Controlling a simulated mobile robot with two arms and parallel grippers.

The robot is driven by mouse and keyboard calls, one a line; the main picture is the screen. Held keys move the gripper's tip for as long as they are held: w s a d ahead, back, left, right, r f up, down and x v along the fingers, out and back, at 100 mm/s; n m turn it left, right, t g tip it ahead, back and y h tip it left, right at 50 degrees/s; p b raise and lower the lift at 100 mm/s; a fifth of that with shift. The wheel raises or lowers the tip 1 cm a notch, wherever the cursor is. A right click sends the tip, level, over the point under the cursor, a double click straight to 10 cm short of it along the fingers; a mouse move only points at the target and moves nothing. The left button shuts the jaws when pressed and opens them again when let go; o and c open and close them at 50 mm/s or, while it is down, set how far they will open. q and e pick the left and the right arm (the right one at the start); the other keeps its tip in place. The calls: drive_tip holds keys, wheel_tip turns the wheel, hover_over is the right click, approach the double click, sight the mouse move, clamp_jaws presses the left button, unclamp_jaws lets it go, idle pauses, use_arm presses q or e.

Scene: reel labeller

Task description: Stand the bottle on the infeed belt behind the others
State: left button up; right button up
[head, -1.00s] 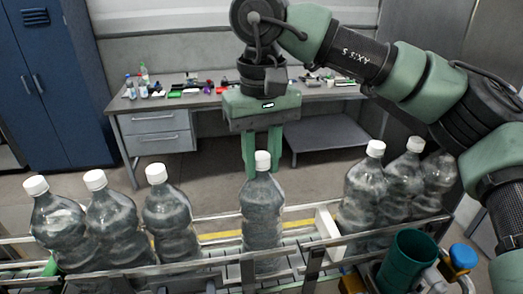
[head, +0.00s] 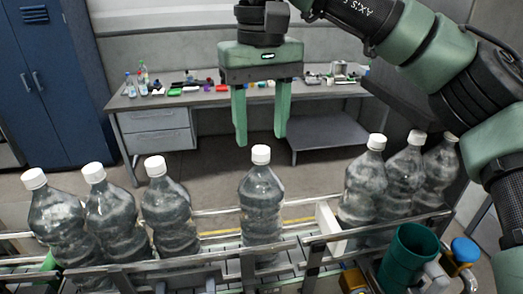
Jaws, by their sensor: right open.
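Clear bottles with white caps stand on the infeed belt (head: 222,243). One bottle (head: 262,205) stands upright and alone in the middle. A group of three stands to its left, the nearest of them a bottle (head: 170,213) with a gap between. Three more bottles (head: 362,192) stand at the right, past a pale divider. My right gripper (head: 261,138) is open and empty, its green fingers spread just above and beyond the middle bottle's cap, apart from it. My left gripper is not in view. The bottle bases are partly hidden by the front rail.
Metal guide rails (head: 190,262) run along the belt. A green cup-like container (head: 408,255) and a blue-capped part (head: 465,250) are at the front right. A workbench (head: 230,98) with small items stands behind, beside a blue cabinet (head: 55,85).

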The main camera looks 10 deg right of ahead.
wheel_tip(320, 180, up, 6)
drive_tip(key=p, duration=0.1)
drive_tip(key=shift+r, duration=0.25)
idle(0.4)
